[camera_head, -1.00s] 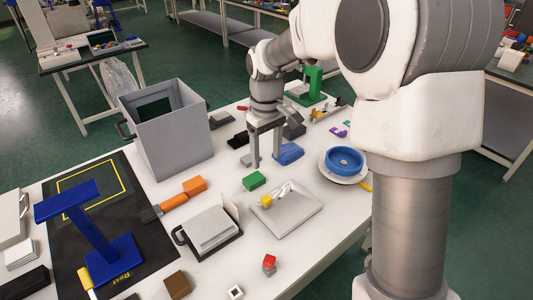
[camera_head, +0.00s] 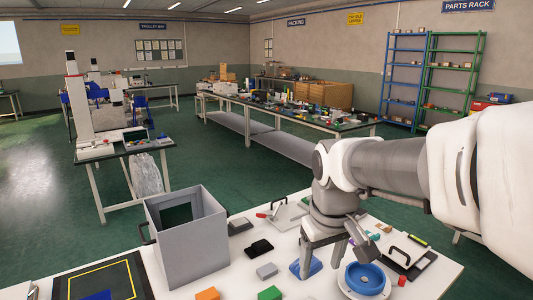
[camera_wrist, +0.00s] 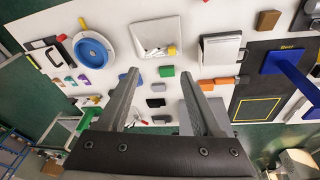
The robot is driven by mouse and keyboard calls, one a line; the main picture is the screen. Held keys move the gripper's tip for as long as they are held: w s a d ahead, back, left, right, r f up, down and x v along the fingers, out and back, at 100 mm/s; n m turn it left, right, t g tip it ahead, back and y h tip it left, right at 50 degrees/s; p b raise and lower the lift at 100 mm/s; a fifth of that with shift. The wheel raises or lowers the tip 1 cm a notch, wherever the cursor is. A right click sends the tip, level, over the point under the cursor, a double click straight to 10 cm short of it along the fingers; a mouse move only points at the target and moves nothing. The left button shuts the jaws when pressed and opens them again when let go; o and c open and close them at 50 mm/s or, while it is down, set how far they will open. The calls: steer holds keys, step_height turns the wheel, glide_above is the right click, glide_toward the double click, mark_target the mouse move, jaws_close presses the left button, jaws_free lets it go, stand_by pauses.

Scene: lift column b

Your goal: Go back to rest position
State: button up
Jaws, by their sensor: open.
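My gripper (camera_head: 322,262) is open and empty above the white bench in the head view. Its two fingers point down over the area by the blue block (camera_head: 306,267), left of the blue bowl (camera_head: 366,279). In the wrist view my gripper (camera_wrist: 159,75) shows two separated fingers with nothing between them. The black mat (camera_wrist: 252,88) with a yellow outline and the word "Rest" lies at the right there. A blue stand (camera_wrist: 285,64) is on the mat. The head view shows only part of the mat (camera_head: 130,268) at the lower left.
A tall grey open box (camera_head: 192,244) stands at the bench's back left, left of my gripper. A dark block (camera_head: 260,247) and a grey block (camera_head: 267,271) lie between them. A clear bag (camera_head: 146,176) hangs at another table. Green floor is open beyond.

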steer(key=s+d+r+m+t+p, duration=0.1)
steer(key=s+d+r+m, duration=0.1)
steer(key=s, duration=0.4)
steer(key=s+d+r+m+t+p, duration=0.1)
steer(key=s+d+r+t+p, duration=0.1)
steer(key=s, duration=0.5)
steer(key=shift+s+r+m, duration=0.15)
steer(key=shift+r+m, duration=0.25)
steer(key=shift+r, duration=0.15)
